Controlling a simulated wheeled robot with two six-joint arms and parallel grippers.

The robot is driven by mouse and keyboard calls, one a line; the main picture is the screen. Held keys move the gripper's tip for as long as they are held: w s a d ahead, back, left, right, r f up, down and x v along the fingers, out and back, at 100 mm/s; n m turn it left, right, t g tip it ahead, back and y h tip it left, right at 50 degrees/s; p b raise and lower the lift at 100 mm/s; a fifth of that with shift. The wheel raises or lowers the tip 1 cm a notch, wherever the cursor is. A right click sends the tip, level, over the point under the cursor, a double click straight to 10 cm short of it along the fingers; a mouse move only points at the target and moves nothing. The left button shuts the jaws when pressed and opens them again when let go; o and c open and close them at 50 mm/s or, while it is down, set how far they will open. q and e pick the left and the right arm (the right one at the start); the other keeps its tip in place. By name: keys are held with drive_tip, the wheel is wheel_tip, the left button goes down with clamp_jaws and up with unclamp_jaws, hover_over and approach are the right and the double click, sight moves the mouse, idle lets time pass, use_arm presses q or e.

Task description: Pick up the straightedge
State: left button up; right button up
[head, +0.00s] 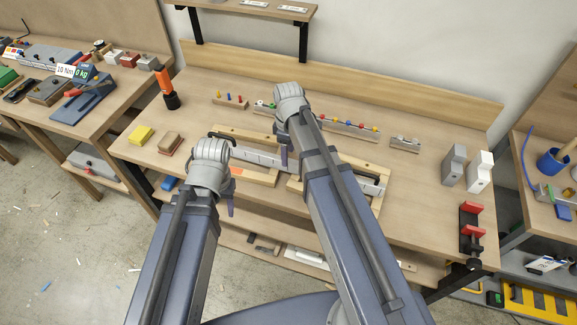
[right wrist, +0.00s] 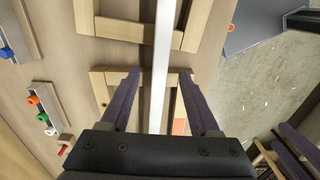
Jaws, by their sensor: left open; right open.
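The straightedge (head: 257,157) is a long pale metal bar lying across two wooden frames, the left frame (head: 232,131) and the right frame (head: 370,168), on the workbench. My right arm hides part of it in the head view. In the right wrist view the straightedge (right wrist: 162,60) runs between the spread purple fingers of my right gripper (right wrist: 163,92), which is open and not touching it visibly. In the head view my right gripper (head: 284,154) is over the bar's middle. My left gripper (head: 230,207) is open near the bench's front edge, its fingers mostly hidden.
A red clamp (head: 470,218) and two upright blocks, one white (head: 479,172), stand at the bench's right. A peg rail (head: 350,129) lies behind the frames.

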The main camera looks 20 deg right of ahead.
sight(289, 160)
drive_tip(key=shift+d+f+b, duration=0.1)
drive_tip(key=shift+f+b, duration=2.55)
drive_tip(key=shift+r, duration=0.1)
drive_tip(key=shift+c, duration=0.3)
clamp_jaws()
